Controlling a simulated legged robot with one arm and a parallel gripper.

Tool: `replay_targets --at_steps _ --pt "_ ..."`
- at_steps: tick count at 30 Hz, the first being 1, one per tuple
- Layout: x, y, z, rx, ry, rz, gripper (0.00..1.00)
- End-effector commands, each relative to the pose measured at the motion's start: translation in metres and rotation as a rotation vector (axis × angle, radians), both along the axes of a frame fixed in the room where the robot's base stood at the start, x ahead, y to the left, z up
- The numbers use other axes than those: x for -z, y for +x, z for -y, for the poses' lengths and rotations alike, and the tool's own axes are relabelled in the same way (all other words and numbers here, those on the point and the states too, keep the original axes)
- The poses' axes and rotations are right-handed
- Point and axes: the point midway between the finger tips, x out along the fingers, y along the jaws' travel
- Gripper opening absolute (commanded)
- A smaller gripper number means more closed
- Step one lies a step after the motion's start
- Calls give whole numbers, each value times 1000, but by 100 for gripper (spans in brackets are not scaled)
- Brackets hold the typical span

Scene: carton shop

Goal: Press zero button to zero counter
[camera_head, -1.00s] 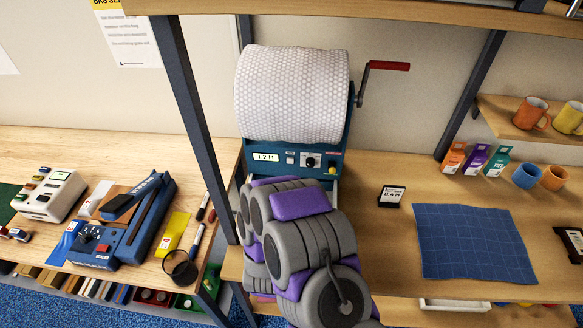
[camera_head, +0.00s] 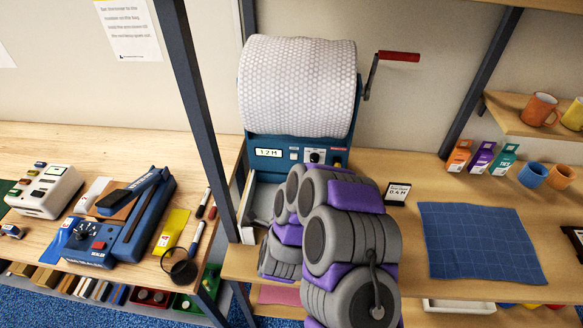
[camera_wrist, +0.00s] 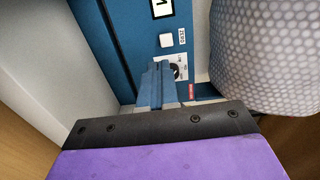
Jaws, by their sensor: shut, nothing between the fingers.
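The blue dispenser panel holds a counter display (camera_head: 268,153) reading 1.2 M. A small white square button (camera_head: 294,154) sits right of the display. In the wrist view this white button (camera_wrist: 166,40) has a label beside it that seems to read ZERO, and part of the display (camera_wrist: 162,8) shows at the top edge. My gripper (camera_wrist: 155,82) is shut and empty in the wrist view, its fingertips below the button and close to a dark knob (camera_wrist: 177,71). I cannot tell whether they touch the panel. In the head view my arm hides the gripper.
A large bubble-wrap roll (camera_head: 298,85) sits above the panel, with a red-handled crank (camera_head: 397,57) at its right. A small 0.4 M sign (camera_head: 397,192) and a blue grid mat (camera_head: 480,243) lie to the right. A blue sealer (camera_head: 125,225) stands on the left bench.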

Motion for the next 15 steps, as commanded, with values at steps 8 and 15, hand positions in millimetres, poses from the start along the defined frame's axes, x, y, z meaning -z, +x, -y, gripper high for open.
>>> replay_targets --at_steps 8,15 --pt "-4 14 7 8 8 11 0" --pt "0 27 5 10 7 12 0"
